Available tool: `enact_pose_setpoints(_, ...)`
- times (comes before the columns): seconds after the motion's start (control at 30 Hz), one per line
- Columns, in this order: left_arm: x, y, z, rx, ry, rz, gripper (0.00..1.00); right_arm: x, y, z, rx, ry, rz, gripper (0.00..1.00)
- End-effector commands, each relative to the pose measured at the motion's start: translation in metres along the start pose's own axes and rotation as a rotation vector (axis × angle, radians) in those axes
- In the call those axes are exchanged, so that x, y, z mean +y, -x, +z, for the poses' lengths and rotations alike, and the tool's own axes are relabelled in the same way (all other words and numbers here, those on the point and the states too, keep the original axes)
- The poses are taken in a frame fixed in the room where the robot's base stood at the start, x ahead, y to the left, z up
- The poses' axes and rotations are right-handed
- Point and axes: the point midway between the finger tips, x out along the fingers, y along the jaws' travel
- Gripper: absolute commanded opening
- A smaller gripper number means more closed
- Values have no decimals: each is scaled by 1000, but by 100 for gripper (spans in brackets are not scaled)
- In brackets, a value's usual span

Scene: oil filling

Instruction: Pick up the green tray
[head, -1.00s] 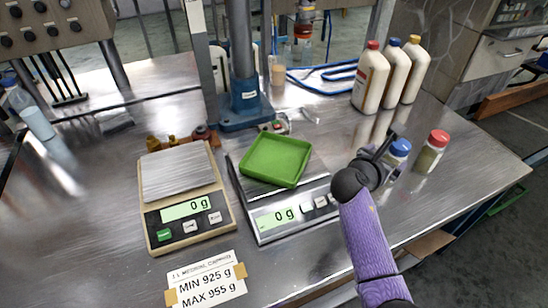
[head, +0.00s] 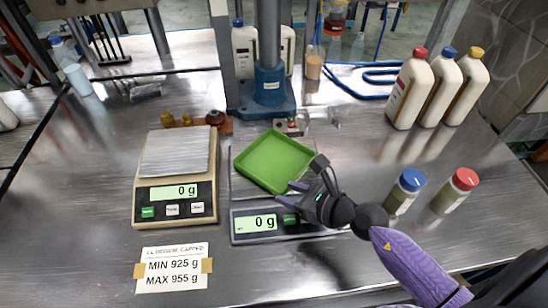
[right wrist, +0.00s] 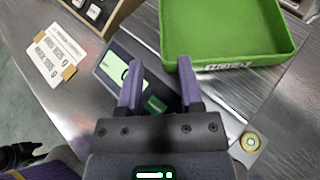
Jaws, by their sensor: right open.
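The green tray (head: 274,161) is a shallow square dish resting on the right-hand scale (head: 240,188). It also shows large at the top of the right wrist view (right wrist: 222,40). My right gripper (head: 291,193) is at the tray's near right side, over the scale's front panel. In the right wrist view its two purple fingers (right wrist: 160,88) are apart and empty, pointing toward the tray's near wall. No contact with the tray is visible.
A second scale (head: 176,192) stands left, with a label card (head: 172,268) in front. A blue-based stand (head: 266,95) is behind the tray. Small jars with blue (head: 404,190) and red lids (head: 455,190) stand right. White bottles (head: 411,88) stand farther back.

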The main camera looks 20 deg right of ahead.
Motion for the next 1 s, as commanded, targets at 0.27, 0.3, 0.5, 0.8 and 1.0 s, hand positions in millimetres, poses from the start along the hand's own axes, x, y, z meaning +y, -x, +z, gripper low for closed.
enact_pose_setpoints(0.27, -10, -15, 3, -6, -3, -14, 59, -2, -52, 1, -6, -4, -2, 47)
enact_pose_setpoints(0.3, -9, -17, 4, -7, -3, -14, 59, -2, -59, 0, -6, -3, -3, 47)
enact_pose_setpoints(0.5, -8, -18, 3, -4, -4, -11, 59, -2, -70, 2, -3, -1, -3, 47)
enact_pose_setpoints(0.8, -6, -18, 4, -4, -4, -8, 59, -2, -69, 3, -4, -1, -4, 7)
enact_pose_setpoints(1.0, -5, -18, 4, -5, -4, -7, 59, -2, -69, 3, -5, -1, -4, 0)
